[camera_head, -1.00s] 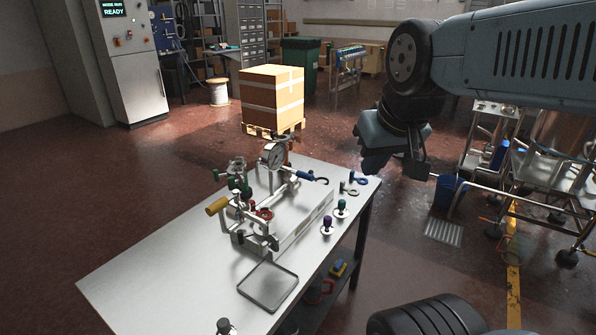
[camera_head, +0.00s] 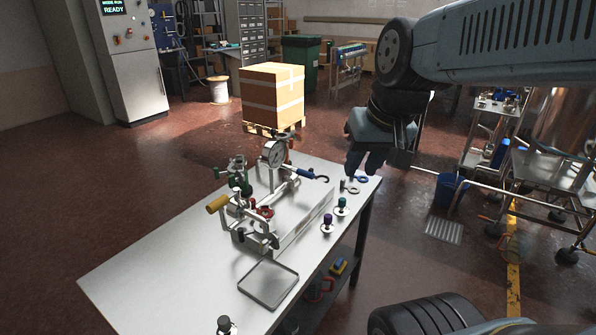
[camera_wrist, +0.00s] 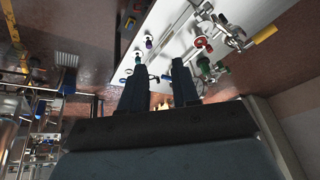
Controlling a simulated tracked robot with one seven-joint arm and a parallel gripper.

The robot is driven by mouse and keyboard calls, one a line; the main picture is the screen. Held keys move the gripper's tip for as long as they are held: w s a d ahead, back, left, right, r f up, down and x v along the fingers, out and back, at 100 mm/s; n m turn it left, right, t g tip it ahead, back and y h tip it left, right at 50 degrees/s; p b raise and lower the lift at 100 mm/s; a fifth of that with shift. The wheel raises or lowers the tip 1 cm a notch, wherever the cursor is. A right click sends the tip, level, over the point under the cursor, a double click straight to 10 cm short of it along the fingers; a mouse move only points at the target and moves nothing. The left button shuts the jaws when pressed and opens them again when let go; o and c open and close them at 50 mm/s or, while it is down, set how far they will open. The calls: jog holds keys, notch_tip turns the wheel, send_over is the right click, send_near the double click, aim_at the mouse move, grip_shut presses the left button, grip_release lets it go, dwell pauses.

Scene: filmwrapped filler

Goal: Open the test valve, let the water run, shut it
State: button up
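A valve rig with a round pressure gauge (camera_head: 273,154) stands on a steel table (camera_head: 150,272). It carries a yellow handle (camera_head: 217,204), a red handwheel (camera_head: 263,212), green fittings (camera_head: 240,187) and a blue lever (camera_head: 305,173). Which of these is the test valve I cannot tell. My gripper (camera_head: 364,170) hangs near the table's back right corner, right of the rig and apart from it. In the wrist view my gripper (camera_wrist: 159,66) has its fingers spread with nothing between them; the red handwheel (camera_wrist: 200,42) and yellow handle (camera_wrist: 265,34) are to their right. No running water is visible.
A shallow tray (camera_head: 268,284) lies in front of the rig. Purple (camera_head: 327,223) and teal (camera_head: 341,206) knobbed pieces and small rings (camera_head: 354,190) lie along the right edge. A carton (camera_head: 272,95) on a pallet stands behind. A wheeled cart stands at right.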

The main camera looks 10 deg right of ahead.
jog(key=o, duration=0.4)
jog(key=w+a+f+m+g+y, duration=0.1)
jog(key=w+f, duration=0.1)
jog(key=w, duration=0.1)
jog(key=w+a+f+m+g+y, duration=0.1)
jog(key=w+f+m+y, duration=0.1)
jog(key=w, duration=0.1)
jog(key=w+a+f+m+g+y, duration=0.1)
jog(key=w+a+f+g+y, duration=0.1)
jog(key=w+f, duration=0.1)
jog(key=shift+w+a+m, duration=0.1)
jog(key=shift+w+m, duration=0.3)
jog(key=shift+w, duration=0.1)
jog(key=shift+c, duration=0.2)
jog(key=m+t+y, duration=0.7)
jog(key=m+t, duration=0.5)
jog(key=m, duration=0.7)
send_near(305, 174)
jog(key=x, duration=0.7)
jog(key=f+x, duration=0.1)
jog(key=x, duration=0.2)
jog(key=shift+w, duration=0.6)
jog(key=shift+d, duration=0.2)
grip_shut()
